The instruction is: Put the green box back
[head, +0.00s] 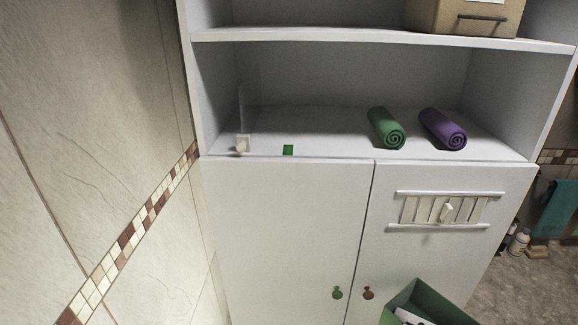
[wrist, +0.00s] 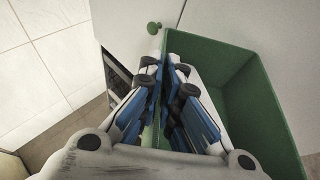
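The green box (head: 437,302) is an open-topped bin at the bottom right of the head view, in front of the cabinet doors. It fills the right side of the wrist view (wrist: 245,95). My gripper (wrist: 163,72) has its blue-padded fingers close together on the box's near left wall, one finger inside and one outside. It looks shut on that wall. A small green square (head: 288,150) marks the front left of the cabinet shelf (head: 330,130). The box's underside is hidden.
A green rolled towel (head: 386,128) and a purple one (head: 442,130) lie on the shelf's right. A cardboard box (head: 465,15) sits above. Green (head: 337,293) and brown (head: 368,293) knobs protrude from the doors.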

